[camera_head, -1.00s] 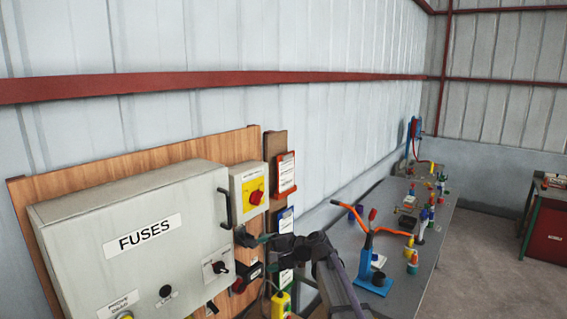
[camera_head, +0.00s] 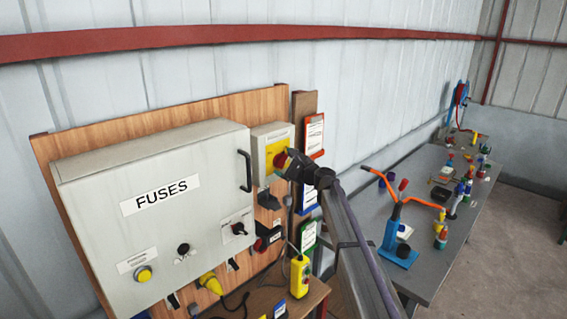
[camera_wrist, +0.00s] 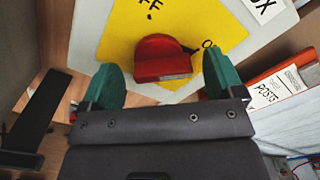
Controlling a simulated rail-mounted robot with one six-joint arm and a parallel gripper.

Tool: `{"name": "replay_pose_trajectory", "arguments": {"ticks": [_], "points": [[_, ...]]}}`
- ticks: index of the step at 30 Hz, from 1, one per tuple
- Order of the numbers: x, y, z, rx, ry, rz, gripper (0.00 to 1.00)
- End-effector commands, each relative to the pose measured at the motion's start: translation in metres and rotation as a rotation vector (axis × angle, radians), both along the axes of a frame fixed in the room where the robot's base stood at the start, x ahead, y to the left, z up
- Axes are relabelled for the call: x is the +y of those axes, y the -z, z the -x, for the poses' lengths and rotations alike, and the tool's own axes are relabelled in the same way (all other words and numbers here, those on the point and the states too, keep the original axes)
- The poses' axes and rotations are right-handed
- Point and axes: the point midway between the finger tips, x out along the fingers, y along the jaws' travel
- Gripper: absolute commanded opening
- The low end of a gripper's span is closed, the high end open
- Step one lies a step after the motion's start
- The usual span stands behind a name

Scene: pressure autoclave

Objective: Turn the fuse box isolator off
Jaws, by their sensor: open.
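The isolator is a pale box with a yellow plate (camera_head: 270,150) and a red knob (camera_head: 281,158), mounted right of the grey FUSES box (camera_head: 100,190). In the wrist view the red knob (camera_wrist: 161,60) sits on the yellow plate (camera_wrist: 200,22), with the letters "FF" above it and an "O" at its right. My gripper (camera_wrist: 162,78) is open, with one green finger on each side of the knob and a gap to both. In the head view my gripper (camera_head: 290,163) is at the isolator and partly covers the knob.
The FUSES box has a black door handle (camera_head: 245,171) left of the isolator. Clipboards, including an orange one (camera_head: 314,136), hang close on the right. A yellow pendant (camera_head: 299,276) stands below. A grey workbench (camera_head: 425,245) with a blue stand (camera_head: 392,240) is further right.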

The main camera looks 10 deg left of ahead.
Motion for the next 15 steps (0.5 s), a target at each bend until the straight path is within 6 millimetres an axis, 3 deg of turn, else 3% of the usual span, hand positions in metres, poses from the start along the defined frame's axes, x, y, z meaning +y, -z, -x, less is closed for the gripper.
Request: {"name": "replay_pose_trajectory", "arguments": {"ticks": [3, 10, 15], "points": [[0.0095, 0.0, -0.0091, 0.0, 0.001, 0.0, 0.87], [0.0103, 0.0, -0.0087, -0.001, 0.001, 0.001, 0.86], [0.0102, 0.0001, -0.0087, -0.001, 0.001, 0.001, 0.7]]}}
